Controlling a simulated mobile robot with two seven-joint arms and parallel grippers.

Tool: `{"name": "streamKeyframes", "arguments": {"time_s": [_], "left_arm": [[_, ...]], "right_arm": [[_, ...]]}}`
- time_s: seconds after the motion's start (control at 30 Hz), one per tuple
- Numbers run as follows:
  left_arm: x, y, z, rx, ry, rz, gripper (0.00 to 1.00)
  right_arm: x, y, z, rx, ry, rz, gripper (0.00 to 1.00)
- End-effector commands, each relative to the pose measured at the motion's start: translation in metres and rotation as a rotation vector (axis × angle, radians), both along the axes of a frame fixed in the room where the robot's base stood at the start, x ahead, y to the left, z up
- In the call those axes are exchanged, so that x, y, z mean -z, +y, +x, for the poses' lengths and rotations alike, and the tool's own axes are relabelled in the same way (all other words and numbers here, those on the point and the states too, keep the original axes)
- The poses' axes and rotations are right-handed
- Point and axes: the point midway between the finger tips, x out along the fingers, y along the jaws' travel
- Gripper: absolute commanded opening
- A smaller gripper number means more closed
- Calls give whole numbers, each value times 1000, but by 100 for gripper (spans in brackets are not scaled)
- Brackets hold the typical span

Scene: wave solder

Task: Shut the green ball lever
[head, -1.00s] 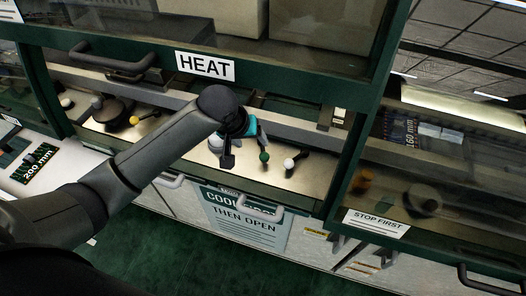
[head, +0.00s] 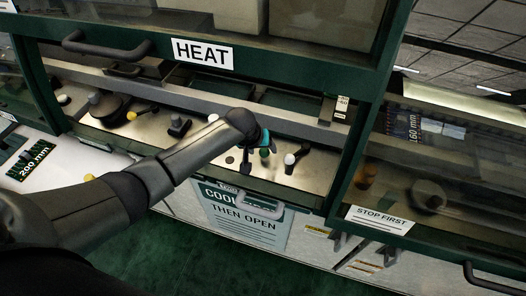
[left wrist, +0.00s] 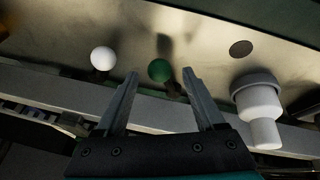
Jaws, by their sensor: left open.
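The green ball (head: 264,152) tops a lever on the metal panel under the HEAT window. It also shows in the left wrist view (left wrist: 160,70), with its stem partly hidden near my right-hand finger. My left gripper (left wrist: 160,76) is open and empty, with the green ball showing between its fingertips. Whether a finger touches the ball or stem I cannot tell. In the head view the gripper is beside the green ball, partly hidden by my wrist. My right gripper is not in view.
A white ball lever (head: 289,159) stands just right of the green one, also in the left wrist view (left wrist: 103,58). A yellow ball (head: 131,116) is farther left. A grey rail (head: 290,119) runs behind.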

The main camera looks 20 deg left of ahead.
Motion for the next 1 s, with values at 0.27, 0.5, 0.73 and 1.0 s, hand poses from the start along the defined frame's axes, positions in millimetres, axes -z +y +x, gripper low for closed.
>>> {"name": "streamKeyframes", "arguments": {"time_s": [0.27, 0.5, 0.73, 1.0], "left_arm": [[16, -2, 7, -1, 0, 0, 71], [17, -2, 8, 0, -1, -1, 71], [17, -2, 8, 0, 0, -1, 55], [17, -2, 8, -1, 0, -1, 25]], "right_arm": [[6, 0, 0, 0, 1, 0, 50], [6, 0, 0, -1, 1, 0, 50], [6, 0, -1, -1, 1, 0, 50], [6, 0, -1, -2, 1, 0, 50]]}}
